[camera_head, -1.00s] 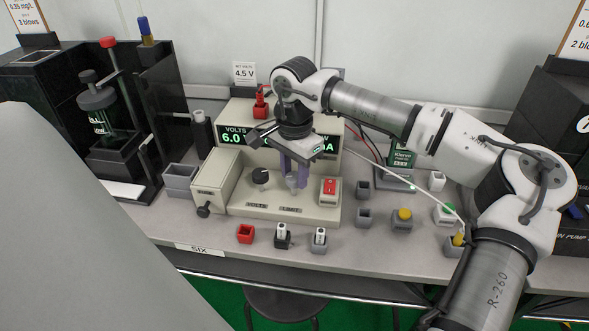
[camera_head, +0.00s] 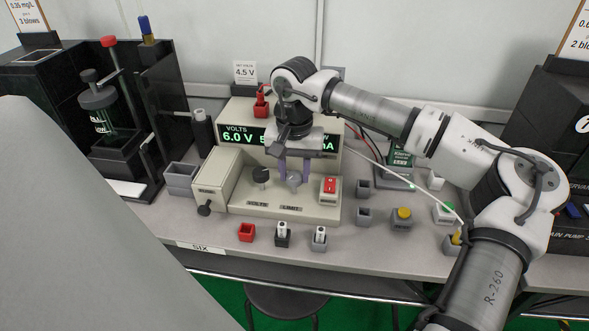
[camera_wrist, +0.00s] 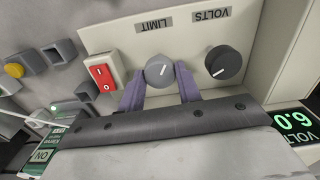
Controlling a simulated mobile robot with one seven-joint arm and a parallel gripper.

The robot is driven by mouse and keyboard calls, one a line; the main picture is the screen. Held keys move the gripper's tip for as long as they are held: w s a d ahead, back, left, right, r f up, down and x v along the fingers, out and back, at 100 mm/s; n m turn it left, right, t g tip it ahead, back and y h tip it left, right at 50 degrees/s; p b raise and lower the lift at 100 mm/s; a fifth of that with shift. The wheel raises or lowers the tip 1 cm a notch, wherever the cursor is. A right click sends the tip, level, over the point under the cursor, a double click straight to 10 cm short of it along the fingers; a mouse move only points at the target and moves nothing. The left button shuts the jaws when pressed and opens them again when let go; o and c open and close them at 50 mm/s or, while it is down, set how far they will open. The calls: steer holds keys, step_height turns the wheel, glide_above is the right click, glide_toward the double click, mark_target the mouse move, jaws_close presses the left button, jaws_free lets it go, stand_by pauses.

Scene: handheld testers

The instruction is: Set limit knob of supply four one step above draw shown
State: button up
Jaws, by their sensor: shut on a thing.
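A cream power supply stands on the bench (camera_head: 155,225), whose front label reads SIX. Its display (camera_head: 236,137) shows 6.0 V; the mA reading is mostly hidden behind my wrist, with only a leading 5 showing. My gripper (camera_head: 294,174) points down, its purple fingers shut on the grey LIMIT knob (camera_head: 294,183). In the wrist view the fingers hold the LIMIT knob (camera_wrist: 159,70) from both sides, its white mark pointing up and right in that picture. The darker VOLTS knob (camera_head: 261,176) is beside it, free of the fingers.
A red rocker switch (camera_head: 329,185) sits close right of the LIMIT knob. A card reading 4.5 V (camera_head: 244,72) stands behind the supply. Small sockets and plugs (camera_head: 282,233) line the bench front; a yellow button box (camera_head: 402,218) is to the right.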

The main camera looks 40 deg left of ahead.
mark_target(294, 175)
stand_by(0.4)
steer(key=o, duration=1)
step_height(294, 175, up, 14)
steer(key=shift+f, duration=0.1)
stand_by(0.4)
